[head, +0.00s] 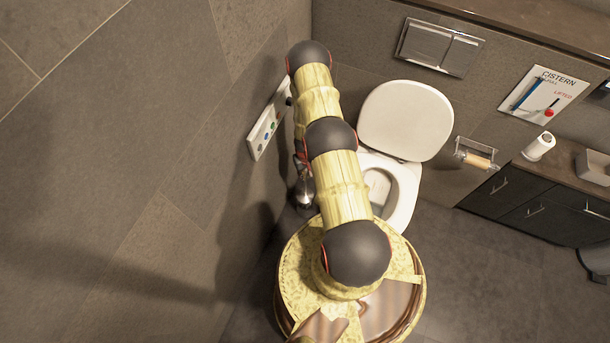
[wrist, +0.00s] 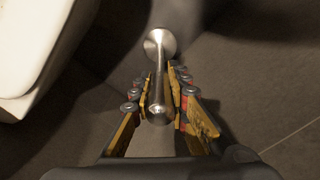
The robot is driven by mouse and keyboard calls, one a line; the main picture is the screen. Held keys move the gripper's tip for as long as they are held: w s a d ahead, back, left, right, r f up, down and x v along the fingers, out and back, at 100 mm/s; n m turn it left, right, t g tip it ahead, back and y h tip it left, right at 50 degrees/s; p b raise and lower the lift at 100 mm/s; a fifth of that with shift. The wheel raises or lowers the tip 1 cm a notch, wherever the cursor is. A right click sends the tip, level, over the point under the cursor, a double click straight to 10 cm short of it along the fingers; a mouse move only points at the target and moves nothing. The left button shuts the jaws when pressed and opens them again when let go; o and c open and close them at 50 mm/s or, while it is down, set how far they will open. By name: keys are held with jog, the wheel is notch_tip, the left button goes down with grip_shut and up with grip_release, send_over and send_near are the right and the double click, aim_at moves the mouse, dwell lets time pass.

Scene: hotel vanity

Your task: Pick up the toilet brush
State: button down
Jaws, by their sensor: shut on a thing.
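The toilet brush (wrist: 159,78) shows in the wrist view as a slim shiny metal handle with a rounded end near the camera. A round metal part (wrist: 160,41) is at its far end. My gripper (wrist: 162,84) has its yellow fingers closed on both sides of the handle. In the head view a metal piece of the brush or its holder (head: 305,192) shows beside the toilet, left of the bowl. My arm hides much of that spot. I cannot tell whether the brush is off the floor.
The white toilet (head: 405,120) stands with its lid up, right of the brush; its edge shows in the wrist view (wrist: 40,45). A tiled wall (head: 150,150) is close on the left. A paper holder (head: 475,158) and dark vanity (head: 540,200) are at right, with clear floor before them.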

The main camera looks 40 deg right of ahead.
jog(key=shift+r+p, duration=3.4)
jog(key=shift+r, duration=0.45)
jog(key=c, duration=2.3)
grip_release()
jog(key=shift+c, duration=1.3)
grip_shut()
